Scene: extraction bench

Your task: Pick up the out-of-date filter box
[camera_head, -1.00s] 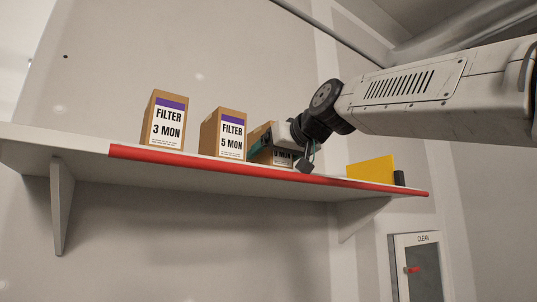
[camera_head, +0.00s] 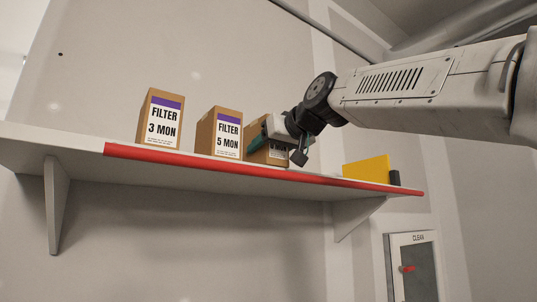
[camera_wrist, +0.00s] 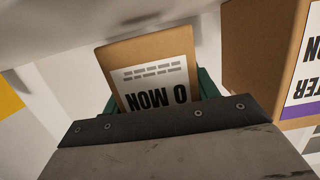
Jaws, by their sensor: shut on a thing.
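The filter box marked 0 MON (camera_wrist: 148,52) is a brown carton with a white label, upside down in the wrist view. In the head view this box (camera_head: 257,124) is the rightmost of three on the shelf, its label mostly covered by my gripper. My gripper (camera_head: 264,139) is shut on it, with green fingers on either side in the wrist view (camera_wrist: 160,92). The box is at shelf level; I cannot tell whether its base touches the shelf. The FILTER 5 MON box (camera_head: 227,133) and the FILTER 3 MON box (camera_head: 162,118) stand upright to its left.
The white shelf (camera_head: 60,143) has a red front edge (camera_head: 210,164). A yellow panel (camera_head: 366,168) with a black block (camera_head: 394,178) stands at its right end. The 5 MON box stands close beside the held box. A wall cabinet marked CLEAN (camera_head: 411,268) hangs below right.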

